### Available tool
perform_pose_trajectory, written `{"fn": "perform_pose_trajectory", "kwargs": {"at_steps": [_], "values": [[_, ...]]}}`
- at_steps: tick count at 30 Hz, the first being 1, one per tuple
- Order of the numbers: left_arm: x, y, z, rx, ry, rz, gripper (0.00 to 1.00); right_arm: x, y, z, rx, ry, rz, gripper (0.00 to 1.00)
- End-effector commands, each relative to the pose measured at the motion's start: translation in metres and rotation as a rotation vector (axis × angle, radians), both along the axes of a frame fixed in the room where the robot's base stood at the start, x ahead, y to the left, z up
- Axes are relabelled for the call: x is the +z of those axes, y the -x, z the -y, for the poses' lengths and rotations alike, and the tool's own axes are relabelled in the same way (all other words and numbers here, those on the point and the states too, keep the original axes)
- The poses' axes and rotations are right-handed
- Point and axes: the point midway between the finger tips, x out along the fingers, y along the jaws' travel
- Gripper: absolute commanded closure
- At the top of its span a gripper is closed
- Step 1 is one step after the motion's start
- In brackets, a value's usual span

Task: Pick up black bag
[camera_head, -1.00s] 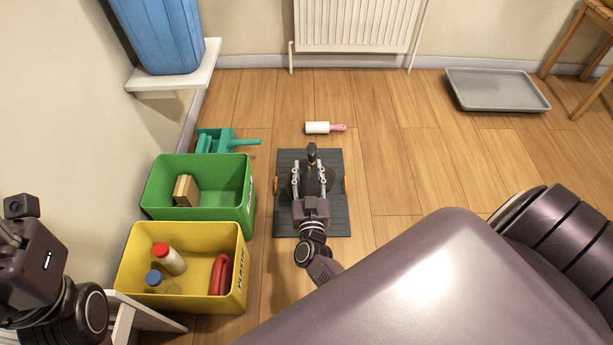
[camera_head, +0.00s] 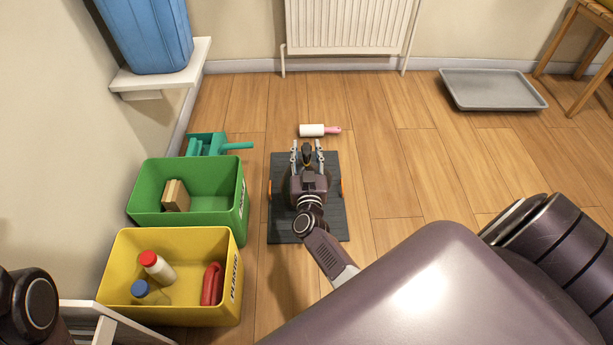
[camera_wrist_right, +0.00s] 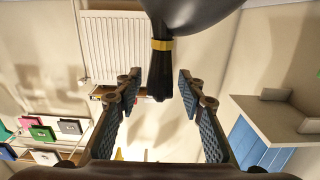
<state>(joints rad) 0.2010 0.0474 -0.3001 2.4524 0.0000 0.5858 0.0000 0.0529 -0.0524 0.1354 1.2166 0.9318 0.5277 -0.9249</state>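The black bag (camera_head: 306,155) is mostly hidden behind my right gripper in the head view, over the dark ridged mat. In the right wrist view the round dark body of the bag (camera_wrist_right: 195,12) is at the top edge, with a yellow tie and a gathered neck. My right gripper (camera_head: 307,149) has a finger on each side of the neck. In the wrist view the open fingers (camera_wrist_right: 157,82) show gaps on both sides of the neck. My left gripper is out of view; only a dark part of my left arm shows at the lower left.
The dark mat (camera_head: 333,215) lies on the wooden floor. A green crate (camera_head: 238,205) and a yellow crate (camera_head: 200,315) stand to its left. A lint roller (camera_head: 313,130) lies behind it, and a grey tray (camera_head: 492,90) at the back right. Floor right of the mat is clear.

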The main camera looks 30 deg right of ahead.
Motion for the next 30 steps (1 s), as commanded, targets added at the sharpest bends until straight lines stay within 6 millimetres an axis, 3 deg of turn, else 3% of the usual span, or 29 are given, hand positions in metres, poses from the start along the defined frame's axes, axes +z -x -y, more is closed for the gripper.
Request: {"fn": "perform_pose_trajectory", "kwargs": {"at_steps": [5,15,30], "values": [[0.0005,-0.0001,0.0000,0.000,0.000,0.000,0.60,0.0006,0.0000,0.0002,0.000,0.000,0.000,0.64],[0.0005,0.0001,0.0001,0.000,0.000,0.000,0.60,0.0004,0.0002,0.0001,0.000,0.000,0.000,1.00],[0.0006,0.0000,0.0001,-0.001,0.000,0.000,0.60,0.0042,-0.0009,0.0007,-0.002,0.003,0.006,1.00]]}}
